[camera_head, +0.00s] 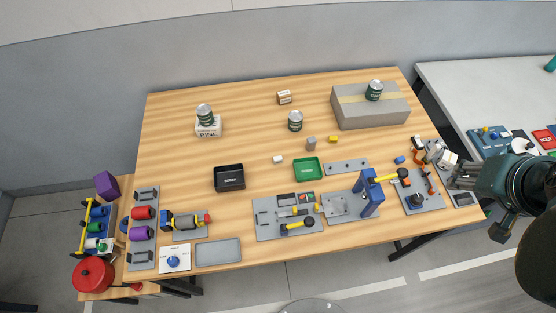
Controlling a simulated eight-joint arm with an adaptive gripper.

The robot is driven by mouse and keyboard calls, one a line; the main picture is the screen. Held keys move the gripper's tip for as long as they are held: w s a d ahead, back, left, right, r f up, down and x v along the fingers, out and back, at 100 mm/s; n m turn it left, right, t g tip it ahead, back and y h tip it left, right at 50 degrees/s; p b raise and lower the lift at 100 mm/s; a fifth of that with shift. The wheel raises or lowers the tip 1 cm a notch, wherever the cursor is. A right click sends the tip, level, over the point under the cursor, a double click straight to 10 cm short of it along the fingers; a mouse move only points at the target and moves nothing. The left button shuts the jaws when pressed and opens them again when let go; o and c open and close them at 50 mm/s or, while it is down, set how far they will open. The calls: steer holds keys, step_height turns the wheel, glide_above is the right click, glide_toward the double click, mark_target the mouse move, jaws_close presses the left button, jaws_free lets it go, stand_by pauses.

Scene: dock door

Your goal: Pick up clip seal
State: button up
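I cannot tell for certain which item is the clip seal; nothing in view carries a readable label with that name. Small loose pieces lie on the wooden table: a white block (278,159), a grey block (311,143), a yellow piece (333,139) and a blue piece (399,160).
A green tray (319,169) and black tray (229,188) sit mid-table. A large grey box (393,112) with a can (374,90) stands at back right. A blue upright tool (372,194) rises near the front.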

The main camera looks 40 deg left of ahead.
steer(key=w+a+f+n+g+b, duration=0.1)
steer(key=w+a+f, duration=0.15)
steer(key=a, duration=0.45)
steer(key=w+a+f+n+g, duration=0.1)
steer(key=w+a+n, duration=0.1)
steer(key=w+a, duration=0.35)
steer(key=n+g+b, duration=0.3)
steer(key=n+g, duration=0.1)
steer(key=n, duration=0.2)
glide_above(278, 158)
steer(key=shift+h, duration=0.4)
steer(key=f, duration=2.4)
steer(key=shift+w+d+f, duration=0.1)
steer(key=shift+w+d, duration=0.15)
steer(key=shift+s+a+f, duration=0.2)
steer(key=shift+a+f, duration=0.05)
steer(key=shift+f, duration=1.25)
steer(key=shift+f, duration=0.1)
